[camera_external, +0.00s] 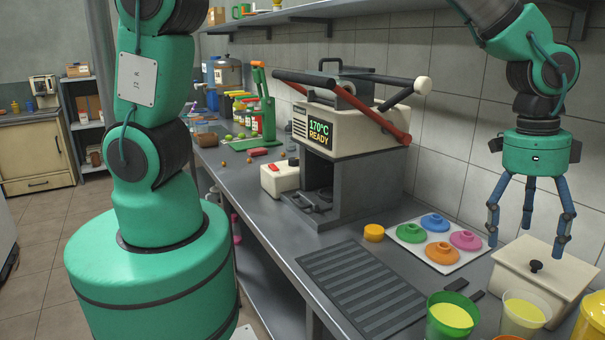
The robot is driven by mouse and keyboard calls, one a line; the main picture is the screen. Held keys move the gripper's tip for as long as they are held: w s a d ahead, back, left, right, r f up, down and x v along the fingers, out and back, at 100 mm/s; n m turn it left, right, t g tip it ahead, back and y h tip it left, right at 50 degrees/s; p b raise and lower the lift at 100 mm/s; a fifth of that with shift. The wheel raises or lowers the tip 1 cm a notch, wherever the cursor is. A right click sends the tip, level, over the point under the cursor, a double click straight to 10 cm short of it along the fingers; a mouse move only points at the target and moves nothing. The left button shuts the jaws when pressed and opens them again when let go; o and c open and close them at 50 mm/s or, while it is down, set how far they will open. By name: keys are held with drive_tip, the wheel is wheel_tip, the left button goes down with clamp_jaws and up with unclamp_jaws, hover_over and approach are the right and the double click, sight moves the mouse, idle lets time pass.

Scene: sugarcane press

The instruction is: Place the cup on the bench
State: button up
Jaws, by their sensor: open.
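A green cup (441,328) with yellow contents stands at the front right of the grey metal bench (265,222). A pale translucent cup (520,328), also with yellow contents, stands just right of it. A yellow-orange container (592,322) is cut off at the right edge. I cannot tell which of these is the task's cup. My gripper (528,240) hangs at the right with its blue fingers pointing down, spread open and empty. It appears above or behind the white lidded box, higher in the picture than the cups. The lower parts of the cups are cut off by the frame.
The white lidded box (530,285) has a dark knob. Left of it are a tray of coloured lids (410,232), a yellow lid (374,232) and a ribbed drain mat (350,285). A press reading "170°C READY" (345,145) stands mid-bench. A shelf runs overhead.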

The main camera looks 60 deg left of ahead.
drive_tip(key=s+a+r+n+t, duration=0.1)
drive_tip(key=s+a+r+n, duration=0.15)
drive_tip(key=a+r, duration=0.9)
drive_tip(key=s+a+r+n+t, duration=0.1)
drive_tip(key=s+a+r+n, duration=0.15)
drive_tip(key=a+r, duration=0.85)
drive_tip(key=s+a+r+n+t, duration=0.1)
drive_tip(key=s+a+n, duration=0.3)
drive_tip(key=s+a, duration=0.6)
drive_tip(key=s+a+r+n+t+y, duration=0.1)
drive_tip(key=s+a+n, duration=0.3)
drive_tip(key=s+a, duration=0.6)
drive_tip(key=a+r, duration=0.1)
drive_tip(key=a, duration=0.2)
drive_tip(key=shift+t, duration=0.4)
